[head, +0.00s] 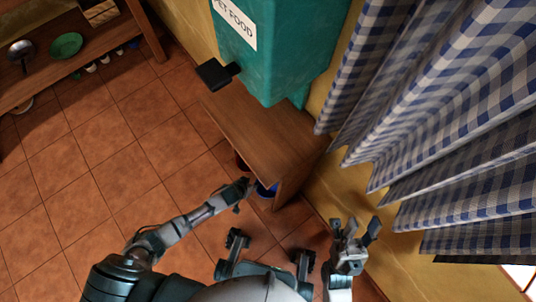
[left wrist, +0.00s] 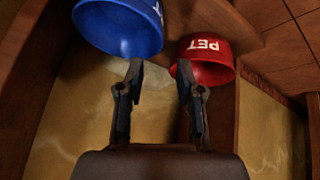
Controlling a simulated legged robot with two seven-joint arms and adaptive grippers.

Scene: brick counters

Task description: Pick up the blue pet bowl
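The blue pet bowl (left wrist: 120,25) is at the top left of the left wrist view, just beyond my left gripper's left finger. In the head view only a small part of the blue bowl (head: 267,189) shows at the low opening of the wooden bench. My left gripper (left wrist: 160,75) is open with nothing between its fingers, close to the bowls; in the head view it (head: 246,187) reaches to the bench opening. My right gripper (head: 356,230) is open and empty near the yellow wall, below the checked curtain.
A red bowl marked PET (left wrist: 206,60) sits right of the blue one, near the right fingertip. The wooden bench (head: 265,135) carries a teal pet food bin (head: 275,60). A checked curtain (head: 430,90) hangs at right. Tiled floor (head: 110,160) is open at left.

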